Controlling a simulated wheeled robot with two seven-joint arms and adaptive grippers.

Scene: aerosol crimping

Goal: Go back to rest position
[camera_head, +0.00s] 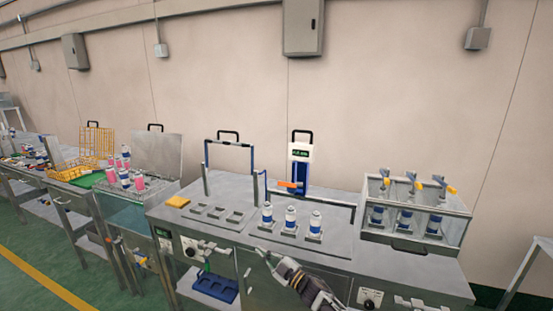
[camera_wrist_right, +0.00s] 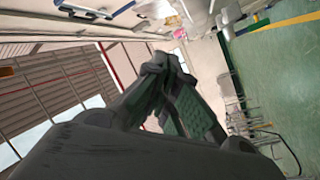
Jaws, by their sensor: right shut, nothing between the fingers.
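My right gripper (camera_head: 262,251) comes in from the bottom of the head view, in front of the steel workbench (camera_head: 335,262). It is shut and empty, and it points up and left near the bench's front edge. In the right wrist view its fingers (camera_wrist_right: 170,65) meet at the tips with nothing between them. My left gripper is in neither view. Several white and blue aerosol cans stand on the benches. Three of them, such as the middle can (camera_head: 291,218), stand in a row on the bench behind my right gripper.
A scale-like device (camera_head: 301,160) stands at the back. Green floor lies at the left.

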